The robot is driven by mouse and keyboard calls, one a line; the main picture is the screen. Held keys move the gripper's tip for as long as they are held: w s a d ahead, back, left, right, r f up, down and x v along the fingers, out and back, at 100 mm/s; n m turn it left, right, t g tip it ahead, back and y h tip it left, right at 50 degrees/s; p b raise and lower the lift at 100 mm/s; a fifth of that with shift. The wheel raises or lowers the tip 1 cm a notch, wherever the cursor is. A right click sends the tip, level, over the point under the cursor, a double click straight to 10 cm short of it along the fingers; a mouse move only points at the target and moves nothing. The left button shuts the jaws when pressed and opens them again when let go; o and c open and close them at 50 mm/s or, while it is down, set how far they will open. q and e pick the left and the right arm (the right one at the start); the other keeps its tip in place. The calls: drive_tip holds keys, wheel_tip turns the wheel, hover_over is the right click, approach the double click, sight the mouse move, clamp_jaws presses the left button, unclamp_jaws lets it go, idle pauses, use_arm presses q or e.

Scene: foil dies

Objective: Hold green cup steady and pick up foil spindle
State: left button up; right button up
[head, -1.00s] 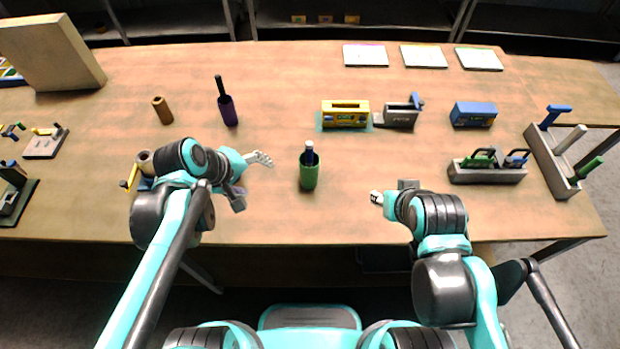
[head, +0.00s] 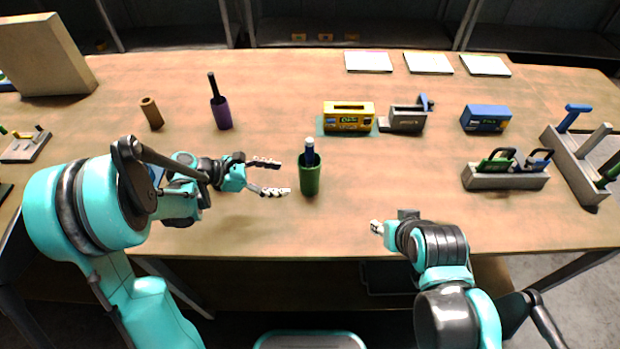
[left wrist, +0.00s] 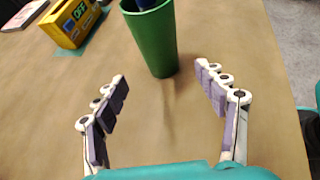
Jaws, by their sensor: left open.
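The green cup (head: 309,178) stands upright near the middle of the table. The foil spindle (head: 310,152), dark blue with a pale top, stands in it and sticks out above the rim. My left gripper (head: 280,176) is open just left of the cup, fingers pointing at it. In the left wrist view the cup (left wrist: 152,42) is ahead of the two spread fingers (left wrist: 162,88), with nothing between them. Only a little of the spindle shows there. My right gripper (head: 377,227) is right of and nearer than the cup, its jaws too small to judge.
A purple cup (head: 222,115) with a dark rod and a brown tube (head: 151,113) stand at the back left. A yellow box (head: 348,117), a grey holder (head: 406,119) and a blue box (head: 485,118) stand behind. A tool rack (head: 505,178) is at the right.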

sight(300, 180)
use_arm(q)
drive_tip(key=b+x, duration=0.3)
drive_tip(key=x, duration=0.6)
drive_tip(key=shift+d, duration=0.25)
use_arm(e)
wheel_tip(300, 180, down, 4)
drive_tip(key=shift+r, duration=0.2)
use_arm(q)
drive_tip(key=c, duration=0.9)
use_arm(e)
drive_tip(key=shift+o, duration=0.4)
